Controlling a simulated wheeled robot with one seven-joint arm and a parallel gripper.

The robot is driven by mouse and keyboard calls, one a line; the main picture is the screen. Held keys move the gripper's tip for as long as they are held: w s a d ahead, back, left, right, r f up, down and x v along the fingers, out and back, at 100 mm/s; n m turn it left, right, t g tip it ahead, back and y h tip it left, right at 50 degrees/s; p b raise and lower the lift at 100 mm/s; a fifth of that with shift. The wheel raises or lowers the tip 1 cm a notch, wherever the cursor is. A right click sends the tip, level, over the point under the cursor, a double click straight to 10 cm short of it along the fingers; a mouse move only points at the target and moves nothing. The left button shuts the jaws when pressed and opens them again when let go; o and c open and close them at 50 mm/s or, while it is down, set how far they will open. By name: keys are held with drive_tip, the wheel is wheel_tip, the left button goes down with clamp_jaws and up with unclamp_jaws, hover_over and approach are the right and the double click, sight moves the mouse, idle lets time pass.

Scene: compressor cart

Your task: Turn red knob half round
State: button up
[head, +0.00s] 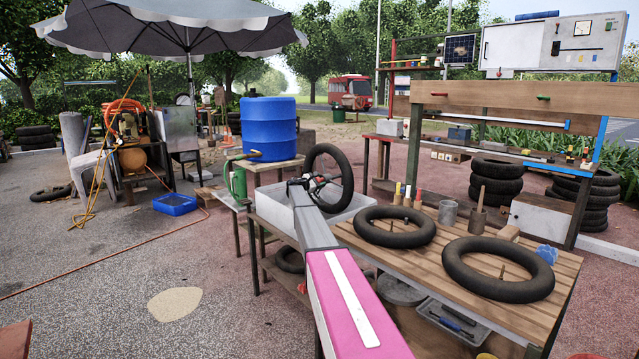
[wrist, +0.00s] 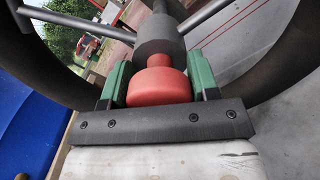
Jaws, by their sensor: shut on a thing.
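The red knob (wrist: 158,90) is a short round cap at the centre of the wrist view, on the end of a dark grey cylinder (wrist: 160,36). My gripper (wrist: 160,78) has its two green fingers on either side of the knob and is shut on it. Grey rods run from the cylinder toward a large dark ring. In the head view, my gripper (head: 316,184) is at the upright black tyre (head: 343,168) above the white tub. The knob is too small and too covered there to make out clearly.
The white tub (head: 272,208) stands below the upright tyre. A slatted wooden table (head: 440,262) to the right bears two flat tyres and upright tools. A blue barrel (head: 269,128) stands behind on a small table. Open paving (head: 110,300) lies to the left.

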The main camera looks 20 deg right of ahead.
drive_tip(key=m, duration=1.4)
drive_tip(key=shift+m, duration=0.3)
drive_tip(key=m, duration=0.3)
drive_tip(key=shift+m, duration=0.3)
drive_tip(key=m, duration=0.3)
drive_tip(key=shift+m, duration=0.4)
drive_tip(key=m, duration=0.6)
drive_tip(key=shift+m, duration=0.3)
drive_tip(key=o, duration=0.9)
